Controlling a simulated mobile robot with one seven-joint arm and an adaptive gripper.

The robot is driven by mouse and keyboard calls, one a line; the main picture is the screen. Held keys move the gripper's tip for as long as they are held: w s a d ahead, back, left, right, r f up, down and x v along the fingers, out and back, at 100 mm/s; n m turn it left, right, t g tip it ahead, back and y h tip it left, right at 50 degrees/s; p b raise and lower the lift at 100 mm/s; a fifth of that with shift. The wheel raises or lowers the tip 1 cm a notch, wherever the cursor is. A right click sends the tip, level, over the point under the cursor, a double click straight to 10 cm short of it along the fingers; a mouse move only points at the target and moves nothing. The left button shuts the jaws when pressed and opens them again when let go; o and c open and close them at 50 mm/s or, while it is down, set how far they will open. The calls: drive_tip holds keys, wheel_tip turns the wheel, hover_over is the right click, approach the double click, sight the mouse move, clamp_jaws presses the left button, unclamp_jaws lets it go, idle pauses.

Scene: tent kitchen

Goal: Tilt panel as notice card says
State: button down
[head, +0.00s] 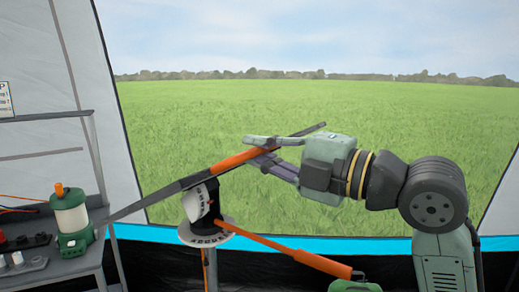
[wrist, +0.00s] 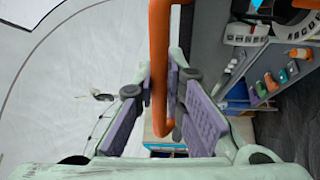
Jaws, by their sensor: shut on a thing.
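The panel (head: 150,201) shows nearly edge-on in the head view as a thin grey strip, sloping up to the right. It sits on a post mount with a white tilt scale (head: 199,202) and a round base dial (head: 206,235); their marks are too small to read. An orange handle bar (head: 230,162) runs along the panel. My gripper (head: 262,152) is shut on this bar from the right. In the wrist view the orange bar (wrist: 160,50) passes between the purple finger pads. The notice card (head: 5,97) is cut off at the left edge; its text is not fully readable.
A second orange lever (head: 285,254) reaches right from the mount, below my arm. A lantern (head: 71,218) stands on the grey shelf unit (head: 75,265) at left, close to the panel's low end. Switches and sockets lie beside it. Grass lies beyond the tent opening.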

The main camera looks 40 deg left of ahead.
drive_tip(key=shift+f, duration=0.15)
drive_tip(key=shift+d+f+b, duration=0.1)
drive_tip(key=shift+f+b, duration=0.3)
drive_tip(key=shift+b, duration=0.25)
drive_tip(key=d+f+y+b, duration=0.1)
drive_tip(key=b, duration=0.1)
drive_tip(key=f+y+b, duration=0.1)
drive_tip(key=f+b, duration=0.1)
drive_tip(key=b, duration=0.1)
drive_tip(key=d+f+y+b, duration=0.1)
drive_tip(key=b, duration=0.2)
drive_tip(key=shift+w+d+f, duration=0.2)
drive_tip(key=shift+d+f, duration=0.1)
drive_tip(key=shift+d, duration=0.05)
drive_tip(key=c, duration=1.9)
unclamp_jaws()
drive_tip(key=shift+c, duration=0.2)
